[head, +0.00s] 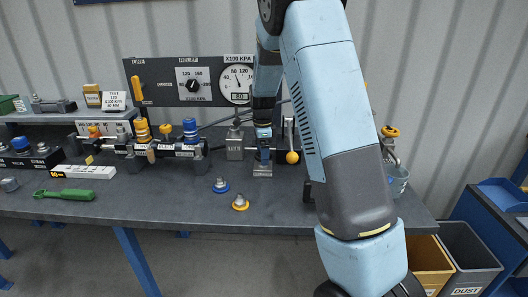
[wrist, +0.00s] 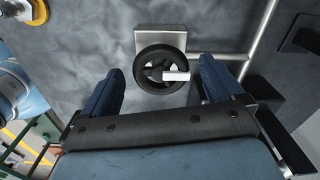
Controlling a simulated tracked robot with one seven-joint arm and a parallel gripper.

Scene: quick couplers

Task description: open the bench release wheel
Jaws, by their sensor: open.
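The black release wheel (wrist: 153,74) shows in the wrist view, in front of a pale grey block (wrist: 160,40). It is a round rim with a hub and a short white bar to the right of the hub. My gripper (wrist: 158,68) is open, with one blue finger on each side of the wheel and a gap on both sides. Nothing is held. In the head view my gripper (head: 264,152) points down over a small grey block (head: 263,171) on the bench. The wheel cannot be made out there, as my gripper and arm cover that spot.
A lever with a yellow ball (head: 292,157) stands just right of my gripper. A grey block (head: 235,150) is to its left. A blue-ringed fitting (head: 220,185) and an orange-ringed fitting (head: 240,202) lie in front. A metal pipe (wrist: 262,32) runs right of the wheel.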

